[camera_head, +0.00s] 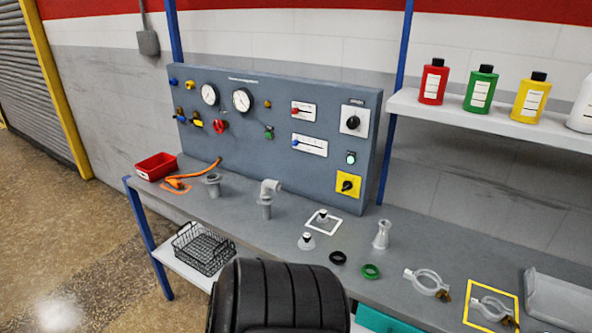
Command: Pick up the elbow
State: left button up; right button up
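The elbow (272,187) is a light grey bent pipe piece near the middle of the bench, in front of the control panel. It sits on top of an upright grey flanged stub (266,209), and its open end faces right. Neither of my grippers is in view, so nothing is seen touching the elbow.
The bench (225,213) carries a red bin (156,167), an orange cable (195,176), a second stub (213,187), a conical fitting (381,235), black (338,257) and green (371,271) rings and clamps (428,283). The panel (275,150) stands behind. A black ribbed part (280,297) blocks the bottom centre.

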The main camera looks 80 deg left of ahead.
aim_at(268, 184)
jog(key=u, duration=2.75)
